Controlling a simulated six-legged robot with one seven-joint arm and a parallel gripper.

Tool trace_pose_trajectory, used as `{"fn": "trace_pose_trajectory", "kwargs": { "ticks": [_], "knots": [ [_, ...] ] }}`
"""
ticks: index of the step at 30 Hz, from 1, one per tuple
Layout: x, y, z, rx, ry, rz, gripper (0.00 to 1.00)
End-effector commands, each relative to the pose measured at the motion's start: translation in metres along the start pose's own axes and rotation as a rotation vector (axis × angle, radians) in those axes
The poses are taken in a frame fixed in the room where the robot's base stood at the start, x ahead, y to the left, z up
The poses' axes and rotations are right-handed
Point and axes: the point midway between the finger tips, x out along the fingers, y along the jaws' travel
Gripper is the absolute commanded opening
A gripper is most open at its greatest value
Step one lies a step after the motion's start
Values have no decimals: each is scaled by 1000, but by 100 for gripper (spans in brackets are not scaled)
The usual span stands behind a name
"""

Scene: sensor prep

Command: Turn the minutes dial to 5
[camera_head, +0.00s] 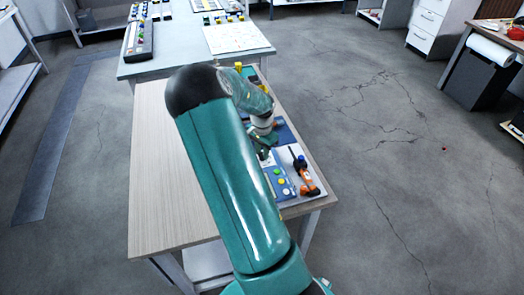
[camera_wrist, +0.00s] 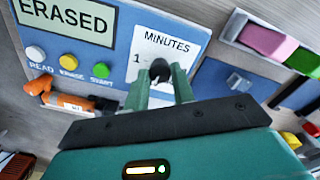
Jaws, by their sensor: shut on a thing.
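The minutes dial (camera_wrist: 160,68) is a small black knob on a white label marked MINUTES (camera_wrist: 166,42), on a blue panel (camera_wrist: 120,62). A "1" shows to its left; the other marks and the dial's pointer are hidden or too small to read. My gripper (camera_wrist: 160,77) is shut on the dial, with one green finger on each side. In the head view my gripper (camera_head: 264,152) is over the blue panel, and my arm hides the dial.
The panel has a display (camera_wrist: 70,18) reading ERASED and white, yellow and green buttons (camera_wrist: 69,60). An orange and black tool (camera_head: 305,178) lies beside it. Pink and green blocks (camera_wrist: 268,40) sit at the right in the wrist view. The wooden table (camera_head: 158,160) is clear at left.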

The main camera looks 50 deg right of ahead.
Motion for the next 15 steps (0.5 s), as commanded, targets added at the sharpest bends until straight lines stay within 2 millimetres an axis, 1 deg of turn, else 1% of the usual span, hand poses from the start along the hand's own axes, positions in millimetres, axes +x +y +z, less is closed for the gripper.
{"fn": "trace_pose_trajectory", "kwargs": {
  "ticks": [9, 15],
  "knots": [
    [0, 0, 0, 269, -1, -1, 2],
    [0, 0, 0, 406, 0, -1, 2]
  ]
}}
